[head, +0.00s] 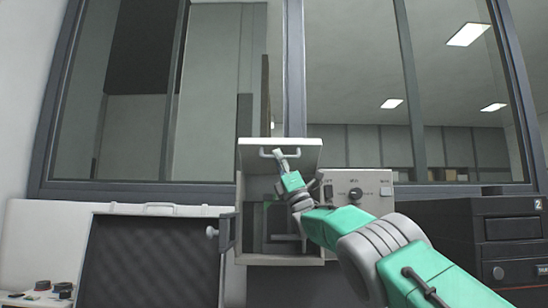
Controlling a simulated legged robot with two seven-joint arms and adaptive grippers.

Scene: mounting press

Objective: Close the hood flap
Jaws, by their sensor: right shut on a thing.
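The mounting press (356,184) stands ahead in the middle, in front of the window. Its pale hood flap (310,150) is tilted up, open, above the boxy opening below. A handle (264,153) is on the flap's face. My right gripper (279,157) is at this handle and shut on it, with the green and grey arm reaching in from the lower right. The fingertips are small in the view and partly overlap the handle. My arm hides part of the opening and the front of the press. My left gripper is not in view.
An open case (160,210) with dark foam stands at the left, near several knobs on a panel (40,292). A dark box marked 2 (470,222) stands at the right. A knob (211,232) sticks out left of the opening.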

